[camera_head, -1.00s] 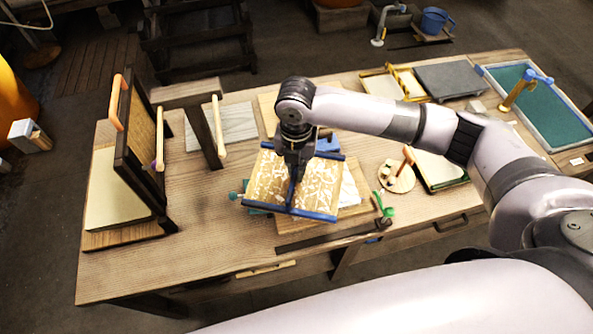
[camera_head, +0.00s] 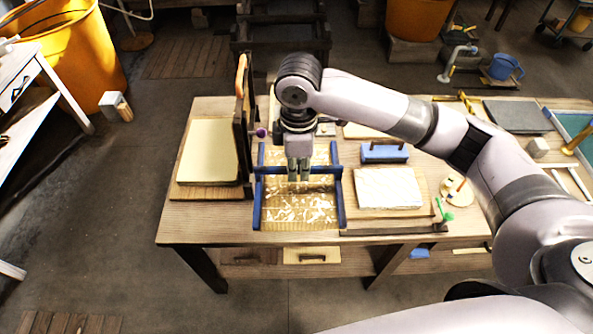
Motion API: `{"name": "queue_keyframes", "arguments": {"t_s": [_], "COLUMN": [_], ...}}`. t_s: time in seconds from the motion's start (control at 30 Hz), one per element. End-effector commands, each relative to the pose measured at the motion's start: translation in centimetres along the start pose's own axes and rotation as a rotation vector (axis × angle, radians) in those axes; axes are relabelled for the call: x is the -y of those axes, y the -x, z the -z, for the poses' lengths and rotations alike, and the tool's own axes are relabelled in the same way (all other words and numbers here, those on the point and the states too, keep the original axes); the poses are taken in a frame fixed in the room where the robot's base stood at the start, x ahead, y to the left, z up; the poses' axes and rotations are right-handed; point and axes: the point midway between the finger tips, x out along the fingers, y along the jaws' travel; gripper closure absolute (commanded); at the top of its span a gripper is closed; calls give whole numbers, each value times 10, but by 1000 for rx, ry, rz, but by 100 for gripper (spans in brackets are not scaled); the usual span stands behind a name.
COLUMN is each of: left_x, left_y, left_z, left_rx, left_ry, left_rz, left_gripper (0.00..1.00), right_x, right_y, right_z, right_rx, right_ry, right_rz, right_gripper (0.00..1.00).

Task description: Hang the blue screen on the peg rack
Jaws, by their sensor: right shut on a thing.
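The blue screen (camera_head: 300,210) is a pale, shiny panel with blue side bars and a blue crossbar. My right gripper (camera_head: 299,176) is shut on its crossbar and points down from above. The screen is over the front left part of the wooden bench; I cannot tell whether it touches the bench top. A dark upright wooden frame, apparently part of the peg rack (camera_head: 242,140), stands just left of the screen. It is seen nearly edge-on, with an orange bar near its top and a purple knob at its right. My arm hides what is behind the gripper. My left gripper is not in view.
A cream sheet on a board (camera_head: 208,150) lies left of the rack. A white sheet on a board (camera_head: 388,188) and a blue block (camera_head: 384,153) lie right of the screen. A round disc (camera_head: 457,191) and a green item (camera_head: 443,212) are farther right.

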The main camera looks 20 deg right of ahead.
Motion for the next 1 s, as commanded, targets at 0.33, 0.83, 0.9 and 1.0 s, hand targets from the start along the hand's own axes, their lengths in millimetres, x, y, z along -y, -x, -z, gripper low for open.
{"name": "queue_keyframes", "arguments": {"t_s": [0.33, 0.83, 0.9, 1.0], "left_x": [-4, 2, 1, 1], "left_y": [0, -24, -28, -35], "left_z": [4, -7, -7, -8], "left_rx": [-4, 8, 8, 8], "left_ry": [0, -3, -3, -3], "left_rz": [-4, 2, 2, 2], "left_gripper": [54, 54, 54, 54], "right_x": [-26, -67, -72, -81], "right_y": [0, -3, -3, -3], "right_z": [1, 1, 1, 1], "right_rx": [0, -1, 0, 0], "right_ry": [2, 4, 2, 3], "right_rz": [-1, -2, -2, -2], "right_gripper": [100, 100, 100, 100]}}
